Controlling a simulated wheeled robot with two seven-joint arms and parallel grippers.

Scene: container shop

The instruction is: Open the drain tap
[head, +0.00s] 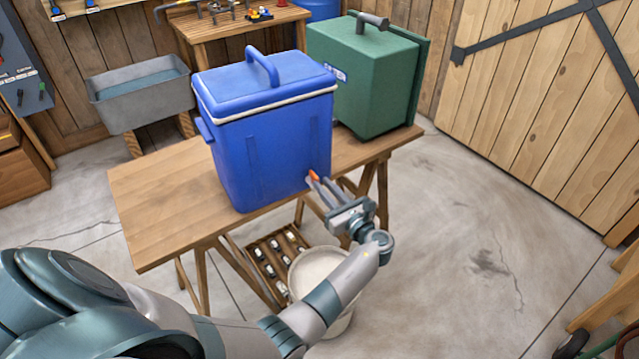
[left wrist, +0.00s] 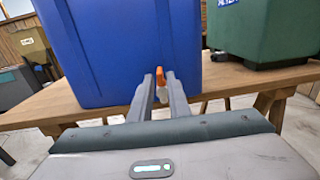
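The blue cooler (head: 270,140) stands upright on the wooden table, its lid closed. Its drain tap (head: 314,176) has an orange lever low on the front, near the right corner. The tap also shows in the left wrist view (left wrist: 160,76), with a pale part below the orange. My left gripper (head: 318,186) is at the tap, fingers pointing at the cooler. In the left wrist view its fingers (left wrist: 160,82) stand a little apart, the orange lever showing between their tips. I see no clear grip on the lever. My right gripper is not in view.
A white bucket (head: 316,265) stands on the floor below the tap, partly hidden by my left arm. A green box (head: 365,80) stands behind the cooler on the table (head: 150,200). A bottle crate (head: 262,262) is under the table.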

